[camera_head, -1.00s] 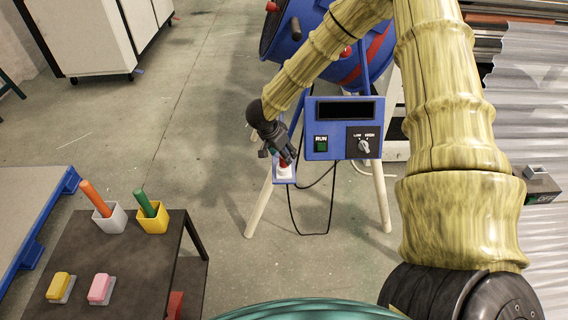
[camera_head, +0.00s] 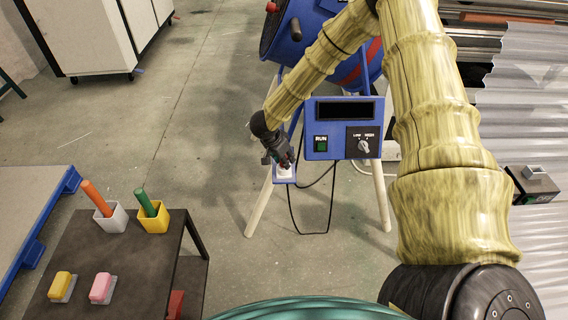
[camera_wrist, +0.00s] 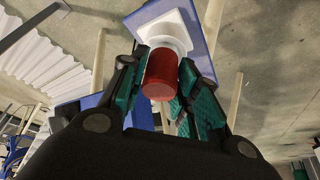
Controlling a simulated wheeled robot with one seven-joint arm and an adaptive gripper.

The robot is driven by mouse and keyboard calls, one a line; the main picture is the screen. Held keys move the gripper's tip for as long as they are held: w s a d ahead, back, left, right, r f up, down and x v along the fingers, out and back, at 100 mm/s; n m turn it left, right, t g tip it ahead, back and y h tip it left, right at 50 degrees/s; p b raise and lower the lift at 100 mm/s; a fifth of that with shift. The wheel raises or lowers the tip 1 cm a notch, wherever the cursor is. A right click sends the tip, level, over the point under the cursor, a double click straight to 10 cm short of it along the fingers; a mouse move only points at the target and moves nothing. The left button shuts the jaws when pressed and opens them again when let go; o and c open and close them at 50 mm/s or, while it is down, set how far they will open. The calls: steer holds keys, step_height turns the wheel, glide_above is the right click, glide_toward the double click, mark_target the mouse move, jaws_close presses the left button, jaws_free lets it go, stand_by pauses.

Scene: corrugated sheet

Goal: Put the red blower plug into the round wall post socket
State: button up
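The red plug (camera_wrist: 160,76) shows between my gripper's two fingers in the wrist view, its round red end facing the camera. Beyond it, in line with it, is the white round socket (camera_wrist: 167,33) on a blue-edged post box; the plug's far end meets or overlaps the white part, and I cannot tell how deep it sits. My gripper (camera_wrist: 163,72) has teal pads close to both sides of the plug; whether they press on it is unclear. In the head view my gripper (camera_head: 282,160) is right above the white socket (camera_head: 285,171), hiding most of the plug.
The blue blower with its control box (camera_head: 343,128) stands just right of the socket, on pale legs (camera_head: 383,200). A black cord (camera_head: 311,233) hangs in a loop below. A dark table (camera_head: 120,262) with cups and erasers is at lower left. The floor between is clear.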

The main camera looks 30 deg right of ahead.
steer(key=c, duration=0.4)
steer(key=shift+r, duration=0.85)
steer(key=shift+b+v, duration=0.3)
steer(key=shift+v, duration=0.65)
steer(key=s+a+r, duration=0.1)
steer(key=s+a, duration=0.2)
steer(key=a, duration=0.3)
steer(key=s+a+r, duration=0.1)
steer(key=s+a, duration=0.3)
steer(key=a, duration=0.3)
steer(key=shift+s+a+r+b, duration=0.15)
steer(key=shift+s+a+b, duration=0.1)
steer(key=shift+b, duration=0.2)
steer(key=shift+r+p, duration=0.1)
steer(key=shift+p, duration=0.3)
